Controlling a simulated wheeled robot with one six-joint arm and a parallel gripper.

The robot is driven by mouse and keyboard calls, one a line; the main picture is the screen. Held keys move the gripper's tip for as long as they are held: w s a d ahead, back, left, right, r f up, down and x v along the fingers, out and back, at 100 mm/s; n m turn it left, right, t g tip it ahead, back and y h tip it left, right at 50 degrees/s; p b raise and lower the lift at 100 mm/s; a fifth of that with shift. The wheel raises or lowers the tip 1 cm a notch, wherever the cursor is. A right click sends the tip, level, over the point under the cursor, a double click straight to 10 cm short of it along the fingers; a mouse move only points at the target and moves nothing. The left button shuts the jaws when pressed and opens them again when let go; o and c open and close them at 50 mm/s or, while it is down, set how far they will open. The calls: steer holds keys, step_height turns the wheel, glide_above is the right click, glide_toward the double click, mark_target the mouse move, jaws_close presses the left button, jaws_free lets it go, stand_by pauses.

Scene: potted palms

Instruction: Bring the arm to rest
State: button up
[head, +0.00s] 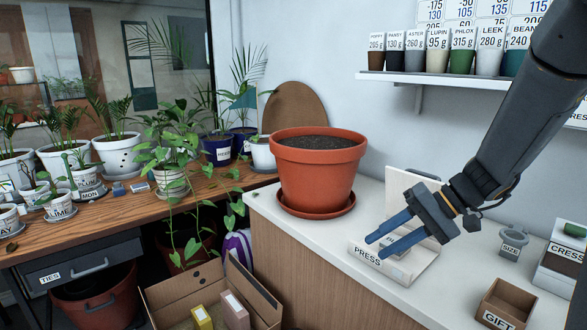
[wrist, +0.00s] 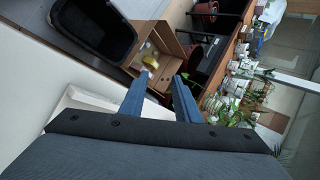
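My gripper (head: 377,243) is over the white counter, in front of and above the white stand labelled PRESS (head: 425,262). Its two blue fingers point left and are apart, with nothing seen between them. In the wrist view my gripper (wrist: 158,85) also shows its fingers apart and empty. The arm comes down from the upper right.
A large terracotta pot (head: 318,185) of soil stands on its saucer left of my gripper. A GIFT box (head: 505,303), a small grey mug (head: 513,242) and a CRESS box (head: 562,262) are at right. A shelf (head: 450,79) of labelled cups hangs behind. A cardboard box (head: 180,298) is below left.

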steer(key=s+f+n+g+h, duration=0.1)
steer(key=s+f+h, duration=0.2)
steer(key=s, duration=0.5)
steer(key=s+f+n+h, duration=0.1)
steer(key=s+f+h, duration=0.3)
steer(key=s, duration=0.5)
steer(key=shift+a+n+g+h, duration=0.3)
steer(key=shift+a+g+h, duration=0.15)
steer(key=shift+h, duration=0.65)
